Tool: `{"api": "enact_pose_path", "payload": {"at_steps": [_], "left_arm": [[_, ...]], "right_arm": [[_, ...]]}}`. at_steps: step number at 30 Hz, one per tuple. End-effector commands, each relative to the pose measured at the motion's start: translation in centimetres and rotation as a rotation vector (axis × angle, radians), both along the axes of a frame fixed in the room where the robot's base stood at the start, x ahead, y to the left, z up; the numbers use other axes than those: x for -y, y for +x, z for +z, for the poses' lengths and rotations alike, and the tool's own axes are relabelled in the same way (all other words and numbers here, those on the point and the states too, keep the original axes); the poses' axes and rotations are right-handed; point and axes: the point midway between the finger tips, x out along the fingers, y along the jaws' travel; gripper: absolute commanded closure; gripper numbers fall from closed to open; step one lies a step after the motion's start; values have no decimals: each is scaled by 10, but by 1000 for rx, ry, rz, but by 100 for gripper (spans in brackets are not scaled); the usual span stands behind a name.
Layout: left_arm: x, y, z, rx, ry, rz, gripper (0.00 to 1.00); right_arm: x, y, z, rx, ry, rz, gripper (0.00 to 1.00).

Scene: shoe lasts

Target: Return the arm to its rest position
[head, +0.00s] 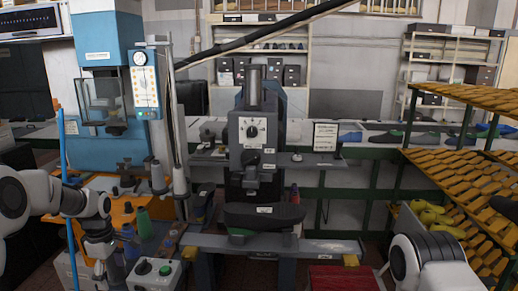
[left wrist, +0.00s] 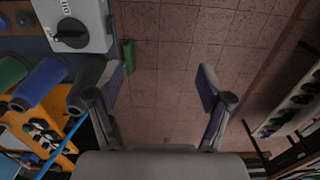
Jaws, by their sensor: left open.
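My left gripper (head: 100,272) hangs low at the left of the head view, beside the orange bench and the grey control box. In the left wrist view, its two fingers (left wrist: 163,82) stand wide apart with only tiled floor between them, and it holds nothing. My left arm (head: 70,195) comes in bent from the left edge. My right arm (head: 430,262) shows only as a white and dark joint at the lower right; its gripper is out of view. A black shoe last (head: 265,215) lies on the grey press in the middle, apart from both arms.
The grey control box (head: 155,272) with knobs is close to my left gripper; it also shows in the left wrist view (left wrist: 75,25). Coloured cones (head: 144,222) stand on the orange bench (head: 120,212). A blue pole (head: 66,180) rises near my left arm. Slanted wooden racks (head: 465,180) stand right.

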Motion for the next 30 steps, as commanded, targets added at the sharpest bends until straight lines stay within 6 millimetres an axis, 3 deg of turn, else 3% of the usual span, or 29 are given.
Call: {"api": "enact_pose_path", "payload": {"at_steps": [1, 8, 17, 20, 23, 27, 30], "left_arm": [[2, -3, -15, -18, 2, -4, 21], [16, -24, -62, -105, 10, -32, 21], [50, -98, -151, -293, -9, -89, 21], [68, -139, -193, -352, -29, -147, 21], [92, -199, -243, -407, -67, -257, 21], [125, -310, -300, -424, -152, -520, 21], [141, -388, -312, -357, -199, -795, 21]], "right_arm": [[0, 0, -6, 1, 0, 0, 60], [0, 1, -14, 1, 0, 0, 60], [0, 0, -29, 1, 0, 0, 60], [0, 0, -37, 1, 0, 0, 60], [0, 0, -46, 1, 0, 0, 60], [0, 0, -60, 1, 0, 0, 60], [0, 0, -66, 1, 0, 0, 60]]}}
